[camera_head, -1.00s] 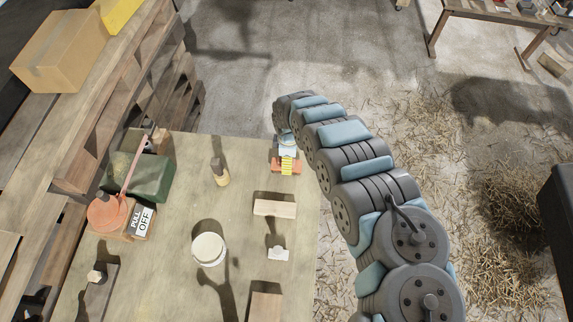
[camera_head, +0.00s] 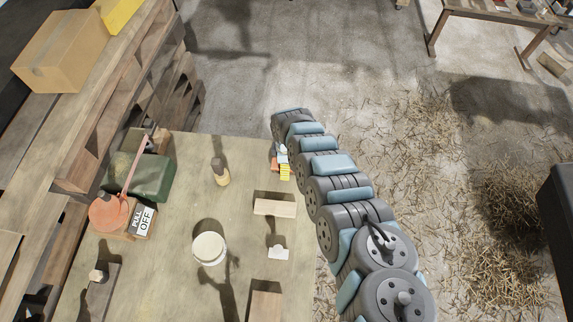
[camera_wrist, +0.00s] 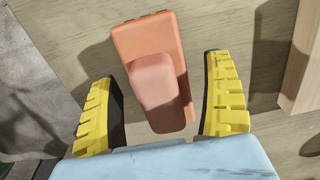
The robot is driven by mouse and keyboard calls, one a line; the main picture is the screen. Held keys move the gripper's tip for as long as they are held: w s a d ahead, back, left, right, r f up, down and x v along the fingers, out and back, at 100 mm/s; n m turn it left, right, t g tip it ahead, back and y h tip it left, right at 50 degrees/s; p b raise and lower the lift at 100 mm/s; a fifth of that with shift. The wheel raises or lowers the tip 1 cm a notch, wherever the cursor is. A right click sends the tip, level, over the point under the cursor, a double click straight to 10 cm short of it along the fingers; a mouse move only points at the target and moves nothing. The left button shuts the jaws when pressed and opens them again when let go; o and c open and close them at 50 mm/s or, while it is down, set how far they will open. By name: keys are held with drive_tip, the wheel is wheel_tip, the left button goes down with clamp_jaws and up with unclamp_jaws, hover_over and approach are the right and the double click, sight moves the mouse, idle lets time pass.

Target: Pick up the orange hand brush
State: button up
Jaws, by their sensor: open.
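The orange hand brush (camera_wrist: 148,42) lies on the wooden table in the wrist view, with its paler, rounded handle (camera_wrist: 158,92) towards me. My gripper (camera_wrist: 163,70) is open, with one yellow ribbed finger on either side of the brush. A gap shows on the left of the brush; the right finger is closer to it. I cannot tell the height between the fingers and the table. In the head view only a bit of the brush (camera_head: 275,164) shows, beside my gripper (camera_head: 284,170); my arm and gripper hide the rest.
A wooden block (camera_head: 275,207) lies close by and shows at the right of the wrist view (camera_wrist: 307,60). A wood-handled tool (camera_head: 220,172), a white round container (camera_head: 209,248) and a green box (camera_head: 143,176) stand further left. The table's right edge is near my arm.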

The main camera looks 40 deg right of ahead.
drive_tip(key=c, duration=1.4)
drive_tip(key=shift+o, duration=0.2)
